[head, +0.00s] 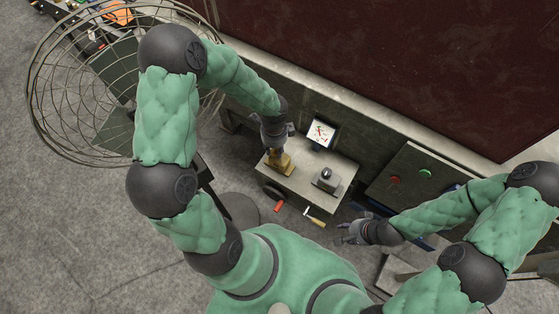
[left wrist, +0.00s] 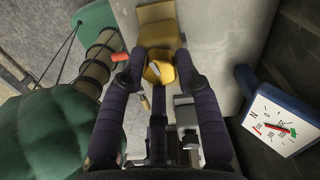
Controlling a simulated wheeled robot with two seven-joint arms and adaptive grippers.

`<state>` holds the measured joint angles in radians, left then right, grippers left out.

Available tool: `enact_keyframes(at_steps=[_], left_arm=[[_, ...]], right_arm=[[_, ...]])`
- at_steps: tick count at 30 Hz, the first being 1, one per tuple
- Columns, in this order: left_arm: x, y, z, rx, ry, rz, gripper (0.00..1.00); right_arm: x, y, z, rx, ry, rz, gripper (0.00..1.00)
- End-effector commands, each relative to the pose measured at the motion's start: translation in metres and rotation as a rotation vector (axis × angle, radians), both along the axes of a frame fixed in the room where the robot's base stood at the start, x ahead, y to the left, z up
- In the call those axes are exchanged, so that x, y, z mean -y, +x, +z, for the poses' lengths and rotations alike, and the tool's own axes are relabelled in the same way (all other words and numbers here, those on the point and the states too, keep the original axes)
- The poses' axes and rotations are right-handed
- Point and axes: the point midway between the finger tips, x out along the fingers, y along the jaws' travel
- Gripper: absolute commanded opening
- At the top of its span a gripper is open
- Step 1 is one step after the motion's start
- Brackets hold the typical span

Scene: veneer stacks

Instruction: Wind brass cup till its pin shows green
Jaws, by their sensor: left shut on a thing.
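The brass cup (head: 280,163) is on a small grey bench in the head view. In the left wrist view the yellow cup (left wrist: 160,68) sits between my fingertips, with a yellow block (left wrist: 158,25) beyond it. A small pale sliver shows at the cup; I cannot make out a pin's colour. My left gripper (head: 275,143) comes down from above and is shut on the cup; its fingers (left wrist: 158,78) lie at both sides. My right gripper (head: 350,232) is empty, with fingers apart, right of the bench front.
The grey bench (head: 310,192) also bears a block with a dark knob (head: 326,175). A white dial (head: 321,134) stands behind; its red-and-green needle shows in the left wrist view (left wrist: 275,128). Red (head: 279,206) and yellow (head: 314,217) handled tools lie at the front. A panel (head: 410,172) stands right.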

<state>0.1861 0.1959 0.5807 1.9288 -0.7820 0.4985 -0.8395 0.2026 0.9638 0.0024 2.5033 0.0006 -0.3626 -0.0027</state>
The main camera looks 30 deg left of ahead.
Motion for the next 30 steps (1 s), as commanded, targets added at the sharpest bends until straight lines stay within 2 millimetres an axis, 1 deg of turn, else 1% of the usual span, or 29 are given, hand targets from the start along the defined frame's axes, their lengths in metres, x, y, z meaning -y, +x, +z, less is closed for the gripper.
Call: enact_keyframes(at_steps=[8,30], left_arm=[[0.001,-0.001,-0.001,-0.002,-0.001,-0.005,0.09],[0.001,-0.001,0.000,-0.003,-0.002,-0.152,0.09]], right_arm=[[0.000,0.000,0.000,0.000,0.000,0.000,0.40],[0.000,0.000,0.013,0.000,0.000,0.000,0.40]])
